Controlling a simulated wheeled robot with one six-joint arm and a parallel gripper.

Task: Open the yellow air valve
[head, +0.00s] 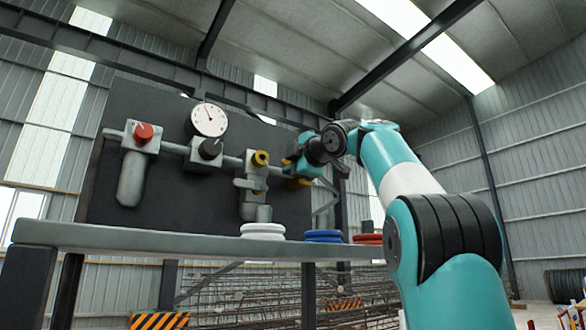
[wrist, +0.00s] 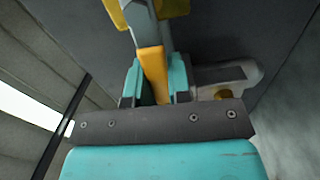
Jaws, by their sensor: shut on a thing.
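The yellow air valve's handle (wrist: 152,62) stands between the two teal jaws of my gripper (wrist: 155,82) in the wrist view. The jaws are shut on it, one on each side. More yellow parts and a grey body show at the top of that view. In the head view my gripper (head: 303,163) is at the right end of the pipe run on the dark panel. Yellow valve parts (head: 300,183) show just below it. The gripper and wrist hide much of the valve there, so its handle angle is hard to tell.
The dark panel (head: 171,187) carries a red knob (head: 143,132), a round gauge (head: 209,119), a black knob (head: 210,149) and another yellow-topped fitting (head: 260,158). A grey bench (head: 150,238) below holds white (head: 263,230), blue (head: 323,236) and red (head: 368,239) coils.

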